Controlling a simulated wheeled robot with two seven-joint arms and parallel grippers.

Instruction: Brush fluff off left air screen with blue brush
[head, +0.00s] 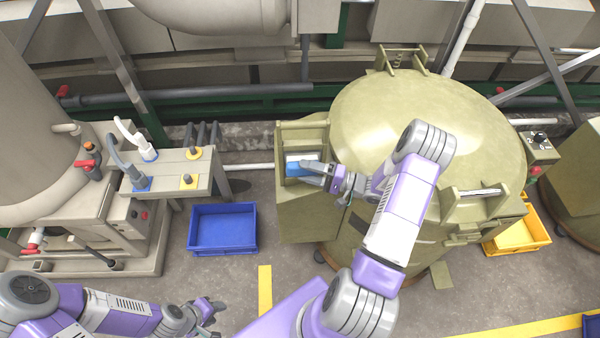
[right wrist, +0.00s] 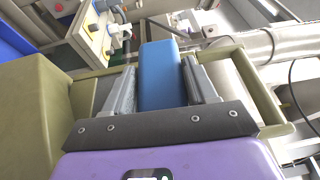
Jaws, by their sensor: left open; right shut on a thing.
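The blue brush (head: 300,169) is at the box-like bracket on the left side of the olive barrel. My right gripper (head: 325,172) is shut on it. In the right wrist view the blue brush body (right wrist: 160,75) lies between the two grey fingers of my right gripper (right wrist: 160,85). A white strip shows along the brush's far edge in the head view. The left air screen appears to be the surface in the bracket (head: 290,132), mostly hidden by the brush and gripper. I cannot make out any fluff. My left gripper (head: 211,309) is open and empty, low over the floor at the left.
The large olive barrel (head: 380,120) stands right of the bracket. A blue crate (head: 223,229) and a yellow crate (head: 520,232) sit on the floor. A small bench (head: 165,170) with several knobs and handles stands at left. The floor between is clear.

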